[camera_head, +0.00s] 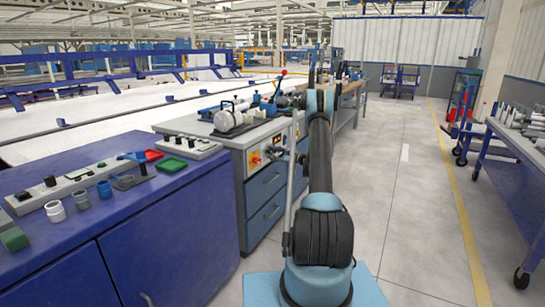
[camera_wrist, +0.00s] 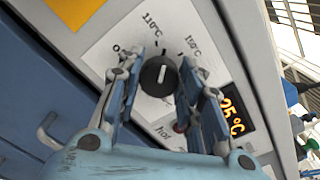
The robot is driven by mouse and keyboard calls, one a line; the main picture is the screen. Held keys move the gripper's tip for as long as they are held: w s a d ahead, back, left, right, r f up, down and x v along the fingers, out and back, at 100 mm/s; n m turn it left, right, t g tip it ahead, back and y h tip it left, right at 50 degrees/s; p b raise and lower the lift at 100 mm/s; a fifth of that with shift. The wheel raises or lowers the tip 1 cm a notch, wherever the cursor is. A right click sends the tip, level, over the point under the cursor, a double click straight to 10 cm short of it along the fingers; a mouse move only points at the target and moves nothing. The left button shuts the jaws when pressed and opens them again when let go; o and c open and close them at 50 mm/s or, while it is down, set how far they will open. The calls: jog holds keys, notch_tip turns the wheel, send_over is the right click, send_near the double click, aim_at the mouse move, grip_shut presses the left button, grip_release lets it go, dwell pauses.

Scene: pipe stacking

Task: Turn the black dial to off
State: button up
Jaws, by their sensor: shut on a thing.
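The black dial (camera_wrist: 158,77) is on a white label plate on a grey panel in the wrist view. It has a white pointer line, which runs roughly up and down in the picture. Printed marks of 110°C and 150°C are above it, and part of the word "hot" shows below. My gripper (camera_wrist: 160,62) is shut on the dial, with one finger at its left side and one at its right. In the head view my gripper (camera_head: 275,152) is at the front panel of the grey and blue cabinet (camera_head: 265,183); the dial cannot be made out there.
An orange digital display (camera_wrist: 232,117) is right of the dial, close to my right finger. A blue workbench (camera_head: 170,240) with fittings stands left; open floor (camera_head: 400,200) is right.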

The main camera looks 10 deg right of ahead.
jog(key=n, duration=0.8)
jog(key=shift+s+f, duration=0.2)
jog(key=n, duration=0.5)
jog(key=shift+f, duration=0.1)
jog(key=shift+n, duration=1.3)
jog(key=shift+w+d, duration=0.1)
jog(key=o, duration=1.1)
jog(key=shift+c, duration=0.2)
jog(key=v, duration=1.2)
